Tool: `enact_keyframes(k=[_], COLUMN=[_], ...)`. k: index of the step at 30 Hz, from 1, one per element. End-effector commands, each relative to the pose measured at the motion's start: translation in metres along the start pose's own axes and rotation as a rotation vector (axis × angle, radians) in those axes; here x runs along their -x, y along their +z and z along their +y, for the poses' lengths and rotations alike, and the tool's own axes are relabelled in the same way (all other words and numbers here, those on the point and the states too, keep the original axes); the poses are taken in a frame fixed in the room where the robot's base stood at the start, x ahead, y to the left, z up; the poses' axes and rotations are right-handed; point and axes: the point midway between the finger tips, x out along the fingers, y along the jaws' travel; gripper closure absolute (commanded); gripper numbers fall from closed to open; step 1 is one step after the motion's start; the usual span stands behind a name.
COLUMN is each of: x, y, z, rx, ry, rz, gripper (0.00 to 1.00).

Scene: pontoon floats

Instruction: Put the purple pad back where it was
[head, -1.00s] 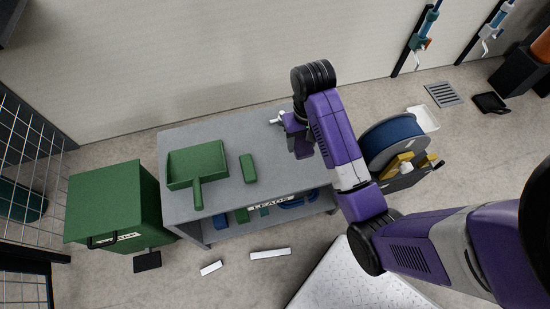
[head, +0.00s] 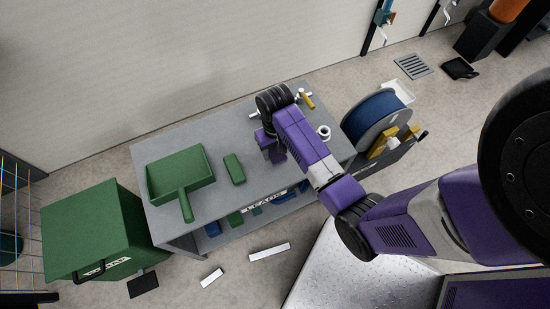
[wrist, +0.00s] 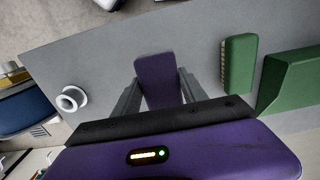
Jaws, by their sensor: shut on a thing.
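The purple pad (wrist: 158,78) is a flat, rounded slab between the two grey fingers of my gripper (wrist: 160,88) in the wrist view. The fingers are shut on its sides. Behind it lies the grey top of the bench (head: 231,202); I cannot tell whether the pad touches it. In the head view my gripper (head: 270,148) is over the right half of the bench top, right of a green block, and my wrist mostly hides the pad there.
A white ring (head: 324,132) and a yellow-handled tool (head: 307,99) are at the right end. A blue reel (head: 378,118) stands beyond, a green bin (head: 95,230) left.

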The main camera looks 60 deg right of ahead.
Motion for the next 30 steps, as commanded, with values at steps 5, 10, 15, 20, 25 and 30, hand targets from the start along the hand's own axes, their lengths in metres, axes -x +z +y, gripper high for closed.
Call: enact_keyframes(k=[5,10,15,20,25,30], x=[-0.018,-0.038,-0.055,-0.056,-0.058,-0.059], y=[0.0,0.0,0.0,0.0,0.0,0.0], z=[0.0,0.0,0.0,0.0,0.0,0.0], rx=[0.0,0.0,0.0,0.0,0.001,0.0], ry=[0.0,0.0,0.0,0.0,0.0,0.0], rz=[-0.001,-0.002,-0.001,0.001,0.0,0.0], gripper=[1.0,1.0,1.0,1.0,1.0,0.33])
